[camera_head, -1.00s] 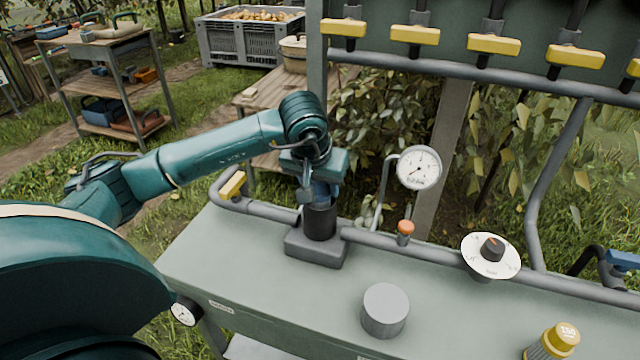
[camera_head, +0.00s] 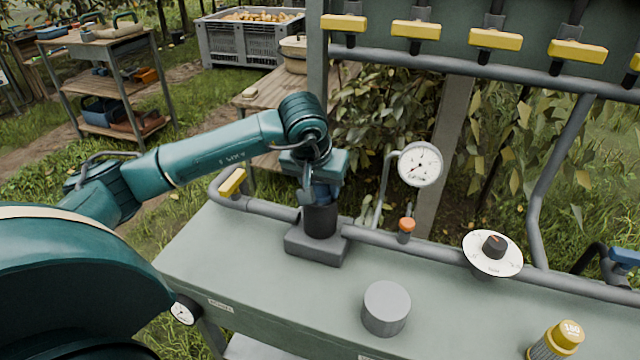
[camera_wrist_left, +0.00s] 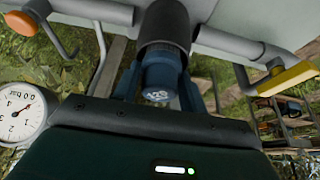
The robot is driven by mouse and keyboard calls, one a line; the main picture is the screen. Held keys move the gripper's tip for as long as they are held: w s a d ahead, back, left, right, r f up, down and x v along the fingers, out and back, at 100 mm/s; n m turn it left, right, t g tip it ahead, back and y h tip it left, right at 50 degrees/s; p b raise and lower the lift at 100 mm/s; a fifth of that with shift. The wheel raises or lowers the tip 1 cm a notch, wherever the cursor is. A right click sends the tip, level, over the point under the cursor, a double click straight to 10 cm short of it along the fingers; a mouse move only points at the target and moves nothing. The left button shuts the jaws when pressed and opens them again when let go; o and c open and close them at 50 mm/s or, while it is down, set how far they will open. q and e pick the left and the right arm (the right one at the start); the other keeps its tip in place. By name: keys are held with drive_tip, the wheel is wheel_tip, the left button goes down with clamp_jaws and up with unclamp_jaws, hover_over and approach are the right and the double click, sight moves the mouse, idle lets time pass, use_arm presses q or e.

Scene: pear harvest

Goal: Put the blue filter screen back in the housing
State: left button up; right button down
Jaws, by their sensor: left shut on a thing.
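The blue filter screen (camera_wrist_left: 160,77) shows in the left wrist view as a blue cylinder with a white number on its end. My left gripper (camera_head: 322,190) is shut on it; the fingers flank it in the wrist view. The housing (camera_head: 320,221) is a dark upright cylinder on a grey block on the pipe at the bench's back edge. It also shows in the wrist view (camera_wrist_left: 166,22). The screen is lined up with the housing's mouth, its inner part hidden there; how deep it sits I cannot tell. My right gripper is not in view.
A grey cylinder (camera_head: 386,308) stands on the green bench (camera_head: 270,285). A yellow-topped screen marked 150 (camera_head: 556,341) is at the front right. A gauge (camera_head: 420,164), an orange-topped knob (camera_head: 406,230) and a dial (camera_head: 492,253) line the pipe. Yellow-handled valves hang above.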

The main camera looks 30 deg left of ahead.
use_arm(q)
drive_tip(key=shift+s+f, duration=0.1)
drive_tip(key=shift+f, duration=0.15)
drive_tip(key=o, duration=1)
drive_tip(key=shift+f, duration=0.1)
drive_tip(key=shift+o, duration=0.6)
drive_tip(key=v, duration=1.3)
drive_tip(key=shift+r, duration=0.4)
